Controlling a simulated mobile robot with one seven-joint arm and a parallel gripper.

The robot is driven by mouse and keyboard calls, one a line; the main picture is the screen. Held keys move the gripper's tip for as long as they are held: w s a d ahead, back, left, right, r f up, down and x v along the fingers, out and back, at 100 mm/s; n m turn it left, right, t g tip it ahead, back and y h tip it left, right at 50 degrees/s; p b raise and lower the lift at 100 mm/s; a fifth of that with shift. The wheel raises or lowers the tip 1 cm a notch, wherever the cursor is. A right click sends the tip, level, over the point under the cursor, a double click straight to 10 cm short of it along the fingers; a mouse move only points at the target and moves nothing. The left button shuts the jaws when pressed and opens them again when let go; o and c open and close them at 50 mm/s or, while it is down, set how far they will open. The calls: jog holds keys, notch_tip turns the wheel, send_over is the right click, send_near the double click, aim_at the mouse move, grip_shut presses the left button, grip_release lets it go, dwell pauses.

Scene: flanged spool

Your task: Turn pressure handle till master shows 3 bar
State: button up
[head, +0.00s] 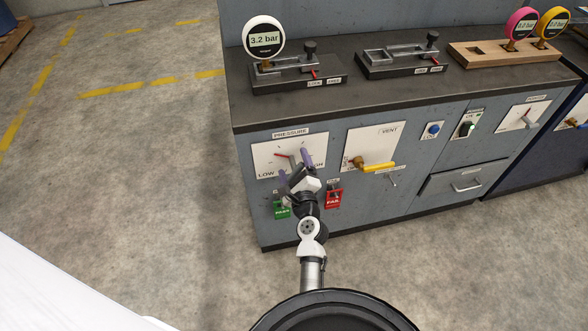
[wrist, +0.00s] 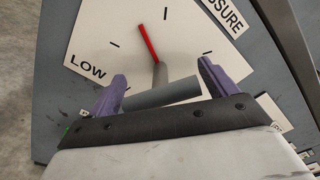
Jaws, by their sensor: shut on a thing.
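The white master gauge (head: 264,38) stands at the back left of the bench and its display reads 3.2 bar. The pressure panel (head: 262,163) is on the cabinet front below it, marked LOW at its left. The pressure handle (wrist: 165,94) is a grey bar with a red pointer (wrist: 148,43) above it. My gripper (head: 296,167) is at this panel, and its purple fingers also show in the wrist view (wrist: 161,72). They are shut on the grey handle, one finger at each end. In the head view my gripper largely hides the handle.
The vent panel with its yellow lever (head: 379,167) is just right of my gripper. An empty stand (head: 400,57) and a wooden block with pink and yellow gauges (head: 521,22) are on the bench.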

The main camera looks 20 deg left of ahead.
jog(key=shift+n, duration=0.6)
jog(key=o, duration=0.8)
jog(key=shift+o, duration=0.2)
jog(key=shift+s, duration=0.1)
